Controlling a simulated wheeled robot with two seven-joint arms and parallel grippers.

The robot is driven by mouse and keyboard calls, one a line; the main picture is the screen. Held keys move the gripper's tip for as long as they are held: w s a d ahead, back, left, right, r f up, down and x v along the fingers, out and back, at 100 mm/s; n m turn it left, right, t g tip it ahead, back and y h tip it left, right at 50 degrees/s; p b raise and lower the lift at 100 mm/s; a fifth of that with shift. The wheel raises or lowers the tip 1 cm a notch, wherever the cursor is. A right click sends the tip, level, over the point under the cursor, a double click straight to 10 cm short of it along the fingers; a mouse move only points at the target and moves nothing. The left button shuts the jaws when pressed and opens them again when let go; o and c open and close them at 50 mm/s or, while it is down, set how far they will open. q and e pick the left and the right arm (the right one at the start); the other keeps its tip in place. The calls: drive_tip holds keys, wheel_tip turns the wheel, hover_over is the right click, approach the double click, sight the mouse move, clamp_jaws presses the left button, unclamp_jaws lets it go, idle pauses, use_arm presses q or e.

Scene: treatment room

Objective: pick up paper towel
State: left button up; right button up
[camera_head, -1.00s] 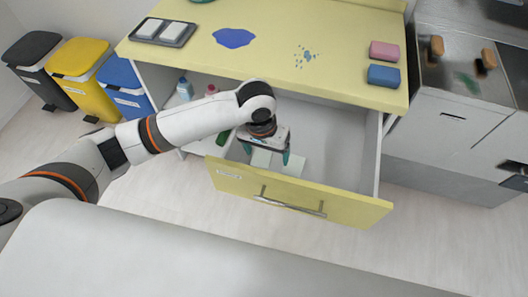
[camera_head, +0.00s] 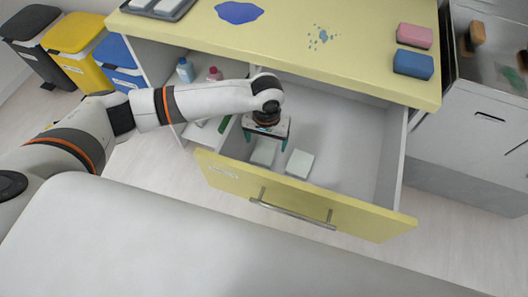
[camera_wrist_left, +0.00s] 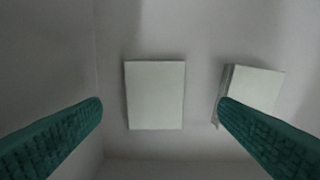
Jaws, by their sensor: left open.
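Two pale, flat, square stacks that look like paper towels lie in the open drawer (camera_head: 345,172): a left one (camera_head: 264,153) and a right one (camera_head: 300,163). My left gripper (camera_head: 266,142) is open and empty inside the drawer, above the left stack. In the left wrist view the left stack (camera_wrist_left: 155,95) lies between the two green fingers (camera_wrist_left: 161,106), apart from both. The right stack (camera_wrist_left: 258,88) lies beyond the right finger, which covers part of its edge. My right gripper is out of view.
The yellow counter (camera_head: 300,62) overhangs the drawer's back. A blue sponge (camera_head: 413,64) and a pink sponge (camera_head: 414,36) lie on it. Bottles (camera_head: 185,70) stand on the shelf left of the drawer. The drawer's right half is clear. Bins (camera_head: 75,45) stand at far left.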

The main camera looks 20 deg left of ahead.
sight(264, 152)
use_arm(q)
drive_tip(key=f, duration=0.4)
drive_tip(key=shift+s+a, duration=0.15)
drive_tip(key=shift+a, duration=0.15)
drive_tip(key=shift+f, duration=0.5)
drive_tip(key=c, duration=1)
